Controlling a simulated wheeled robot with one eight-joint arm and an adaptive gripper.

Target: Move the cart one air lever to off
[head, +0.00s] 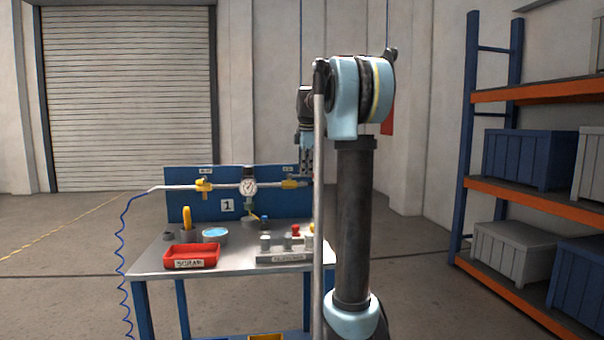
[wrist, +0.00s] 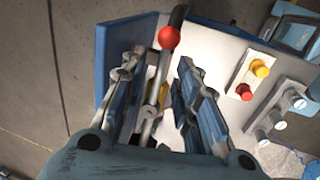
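The cart marked 1 (head: 227,206) has a blue back panel with a pipe, a round gauge (head: 248,187), a left yellow valve (head: 204,185) and a right yellow valve (head: 291,183). The small labels above the valves are too small to read. My gripper (head: 306,160) is above and close to the right valve, partly behind my arm. In the wrist view my gripper (wrist: 160,62) has its fingers apart. A pipe and a yellow piece (wrist: 163,97) show in the gap. A red ball (wrist: 169,38) lies just beyond the fingertips. I cannot tell whether the fingers touch anything.
On the cart top (head: 150,258) stand a red tray (head: 191,256), a blue-topped round container (head: 215,236) and a block with several knobs (head: 284,257). Red and yellow buttons (wrist: 252,80) show in the wrist view. A shelf rack (head: 463,140) stands right. Left floor is clear.

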